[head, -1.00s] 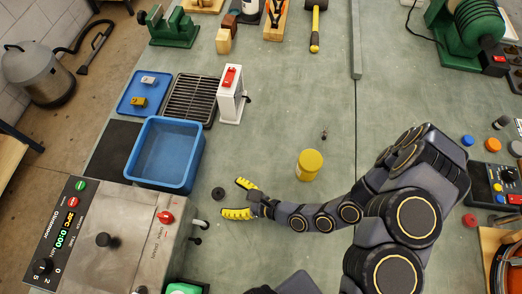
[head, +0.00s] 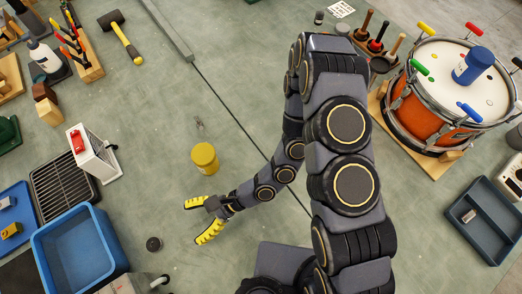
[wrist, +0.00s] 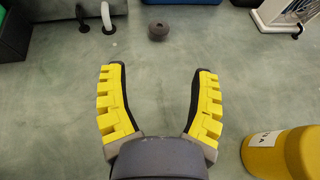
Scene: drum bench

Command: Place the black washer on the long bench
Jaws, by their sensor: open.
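The black washer (head: 153,244) lies flat on the green bench top (head: 150,130), left of and below my gripper in the head view. In the wrist view the washer (wrist: 158,31) lies beyond the fingertips, near the top middle. My gripper (head: 192,222) has yellow fingers, spread wide with nothing between them. In the wrist view the gripper (wrist: 160,70) points toward the washer with a clear gap between. I cannot tell whether this green surface is the long bench.
A yellow jar (head: 205,158) stands close to my gripper. A blue bin (head: 75,250) and a white box with a red switch (head: 92,153) stand left. A drum (head: 440,100) and a grey tray (head: 480,220) are right. The bench's middle is mostly clear.

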